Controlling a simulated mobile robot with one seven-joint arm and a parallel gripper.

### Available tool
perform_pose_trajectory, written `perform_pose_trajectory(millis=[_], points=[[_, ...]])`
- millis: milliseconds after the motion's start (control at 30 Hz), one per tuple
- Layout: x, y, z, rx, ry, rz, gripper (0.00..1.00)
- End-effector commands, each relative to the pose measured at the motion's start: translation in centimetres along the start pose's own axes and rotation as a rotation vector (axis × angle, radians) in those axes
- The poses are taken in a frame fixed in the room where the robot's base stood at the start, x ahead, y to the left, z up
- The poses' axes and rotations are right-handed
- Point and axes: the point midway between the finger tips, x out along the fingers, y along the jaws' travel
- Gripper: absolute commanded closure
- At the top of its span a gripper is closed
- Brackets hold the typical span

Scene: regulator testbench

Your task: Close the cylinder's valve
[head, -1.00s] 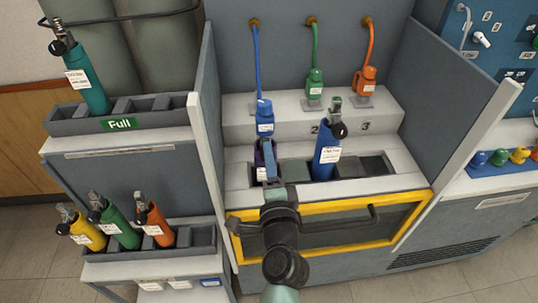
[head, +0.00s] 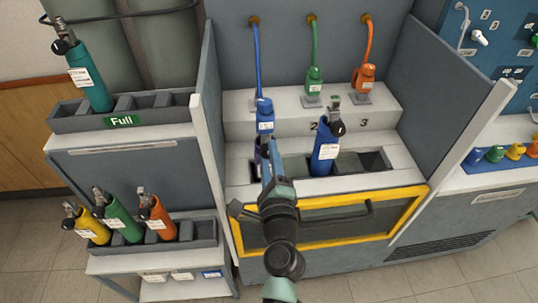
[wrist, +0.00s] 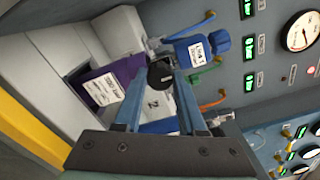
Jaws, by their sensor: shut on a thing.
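A purple cylinder (wrist: 103,88) with a white label stands in the bench slot below station 1. In the head view only a sliver of it (head: 258,162) shows behind my gripper. Its black valve knob (wrist: 160,73) sits between my fingertips in the wrist view. My gripper (wrist: 160,80) is shut on this knob, with a finger on each side; it also shows in the head view (head: 265,146). A blue regulator (head: 265,117) on a blue hose is just above and shows in the wrist view (wrist: 201,48). The knob's turn position cannot be told.
A blue cylinder (head: 325,150) stands in the slot to the right, close to my gripper. Green (head: 314,80) and orange (head: 364,77) regulators sit on the ledge. Grey side panels (head: 212,110) flank the bench. A rack (head: 205,233) with several cylinders is at left.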

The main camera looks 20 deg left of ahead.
Motion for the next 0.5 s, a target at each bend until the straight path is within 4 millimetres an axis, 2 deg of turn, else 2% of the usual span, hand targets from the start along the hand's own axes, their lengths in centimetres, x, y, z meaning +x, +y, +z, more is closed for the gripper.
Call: perform_pose_trajectory(millis=[333, 367, 500], points=[[-0.01, 0.09, 0.01, 0.007, -0.001, 0.001, 1.0], [-0.01, 0.09, 0.01, 0.007, -0.001, 0.002, 0.55], [-0.01, 0.08, 0.02, 0.005, -0.001, 0.001, 0.3]])
